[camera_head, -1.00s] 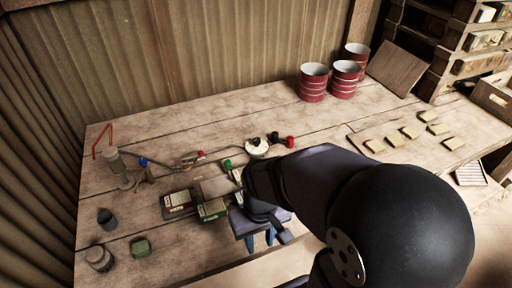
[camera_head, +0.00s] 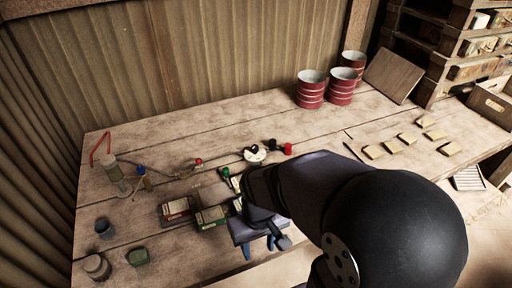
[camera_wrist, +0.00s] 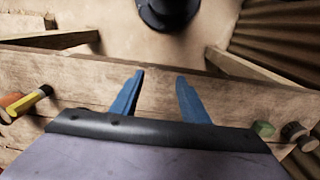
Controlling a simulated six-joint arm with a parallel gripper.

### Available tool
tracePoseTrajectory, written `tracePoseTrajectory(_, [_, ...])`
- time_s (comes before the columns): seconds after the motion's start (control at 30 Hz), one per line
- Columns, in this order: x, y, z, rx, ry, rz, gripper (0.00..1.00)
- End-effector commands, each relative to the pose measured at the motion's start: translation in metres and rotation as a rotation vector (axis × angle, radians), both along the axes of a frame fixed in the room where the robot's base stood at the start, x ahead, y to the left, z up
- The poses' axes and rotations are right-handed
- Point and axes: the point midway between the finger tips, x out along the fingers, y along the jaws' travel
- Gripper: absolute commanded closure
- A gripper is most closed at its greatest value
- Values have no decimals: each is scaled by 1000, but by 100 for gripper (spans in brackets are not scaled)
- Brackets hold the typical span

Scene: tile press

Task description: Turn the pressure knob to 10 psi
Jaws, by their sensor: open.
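The pressure gauge (camera_head: 255,154), a round white dial with a black knob (camera_head: 254,149) on it, sits toward the back middle of the bench in the head view. Its scale is too small to read. My gripper (camera_head: 259,248) is near the bench's front edge, in front of the gauge and apart from it. In the wrist view my gripper (camera_wrist: 156,98) shows two blue fingers spread apart with nothing between them. The gauge and knob do not show in the wrist view.
Red fittings (camera_head: 287,149) and a hose (camera_head: 220,158) adjoin the gauge. Red and green boxes (camera_head: 210,216) lie left of my gripper. Red cans (camera_head: 311,88) stand at the back. Tan tiles (camera_head: 407,138) lie at right.

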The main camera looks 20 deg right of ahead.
Motion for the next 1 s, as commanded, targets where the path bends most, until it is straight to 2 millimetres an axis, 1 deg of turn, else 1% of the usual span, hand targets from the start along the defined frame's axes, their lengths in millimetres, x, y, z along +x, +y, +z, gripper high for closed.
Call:
tracePoseTrajectory(0.07, [13,-8,0,-15,-30,-5,59])
tracePoseTrajectory(0.17, [43,-26,0,-48,-102,-12,59])
tracePoseTrajectory(0.27, [87,-54,1,-92,-212,-14,59])
tracePoseTrajectory(0.3, [107,-66,2,-109,-264,-11,59])
tracePoseTrajectory(0.37, [139,-86,4,-132,-348,-3,59])
tracePoseTrajectory(0.4, [159,-99,5,-144,-407,7,59])
tracePoseTrajectory(0.5, [205,-126,8,-158,-548,35,59])
tracePoseTrajectory(0.6, [239,-146,11,-150,-670,68,59])
tracePoseTrajectory(0.67, [256,-155,11,-136,-738,88,59])
tracePoseTrajectory(0.7, [264,-160,7,-122,-778,102,59])
tracePoseTrajectory(0.8, [281,-169,1,-76,-880,141,59])
tracePoseTrajectory(0.9, [292,-174,-4,-9,-978,175,59])
tracePoseTrajectory(1.0, [295,-174,-8,60,-1060,203,59])
